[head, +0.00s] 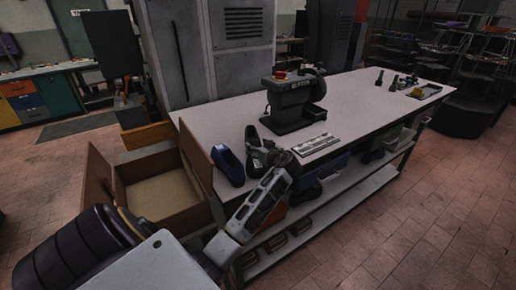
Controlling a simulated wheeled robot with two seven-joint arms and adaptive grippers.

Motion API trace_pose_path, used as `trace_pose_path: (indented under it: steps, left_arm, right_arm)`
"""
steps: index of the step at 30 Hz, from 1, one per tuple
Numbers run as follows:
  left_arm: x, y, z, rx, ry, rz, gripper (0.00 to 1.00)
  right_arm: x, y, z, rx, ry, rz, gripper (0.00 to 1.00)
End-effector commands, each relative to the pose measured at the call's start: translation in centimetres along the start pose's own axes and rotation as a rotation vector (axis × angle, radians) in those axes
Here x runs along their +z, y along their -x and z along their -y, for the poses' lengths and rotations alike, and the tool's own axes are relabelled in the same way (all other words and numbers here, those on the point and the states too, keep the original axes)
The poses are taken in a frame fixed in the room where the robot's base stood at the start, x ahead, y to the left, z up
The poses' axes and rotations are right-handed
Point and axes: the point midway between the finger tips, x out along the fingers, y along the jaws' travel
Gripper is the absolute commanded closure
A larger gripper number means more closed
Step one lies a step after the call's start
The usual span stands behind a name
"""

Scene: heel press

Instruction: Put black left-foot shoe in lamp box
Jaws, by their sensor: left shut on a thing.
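A black shoe (253,142) is at the near edge of the white worktable, its toe end partly hidden by my left gripper (268,157). The gripper is shut on this shoe; the exact grip is too small and dark to see. I cannot tell from here which foot the shoe is for, or whether it still touches the tabletop. An open cardboard box (188,212) with raised flaps stands left of the table; its visible floor looks bare. It bears no label that I can read. My right gripper is out of view.
A dark blue shoe (228,165) stands on the worktable (225,120) between the black shoe and the box. A dark press machine (290,98) stands behind, with a light slotted plate (315,144) before it. Small tools lie at the far right. Shelves below hold more items.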

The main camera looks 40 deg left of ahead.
Motion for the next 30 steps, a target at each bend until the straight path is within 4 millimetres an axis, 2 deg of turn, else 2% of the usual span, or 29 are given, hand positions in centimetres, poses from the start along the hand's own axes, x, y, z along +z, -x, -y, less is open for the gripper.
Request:
trace_pose_path:
  steps: [4,5,9,24,30]
  left_arm:
    - [0.1,0.0,0.0,0.0,0.002,-0.002,0.99]
    - [0.1,0.0,0.0,0.0,0.0,0.0,0.33]
    - [0.1,0.0,0.0,0.0,0.0,0.0,0.15]
    - [-0.1,0.0,0.0,0.0,0.0,0.0,0.15]
    - [0.1,1.6,-0.1,0.001,0.001,0.0,0.15]
  right_arm:
    - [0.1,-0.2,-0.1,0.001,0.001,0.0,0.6]
    - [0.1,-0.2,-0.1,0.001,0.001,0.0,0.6]
    - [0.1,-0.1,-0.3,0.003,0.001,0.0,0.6]
    - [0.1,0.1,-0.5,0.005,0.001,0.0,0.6]
    - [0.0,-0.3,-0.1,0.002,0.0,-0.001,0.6]
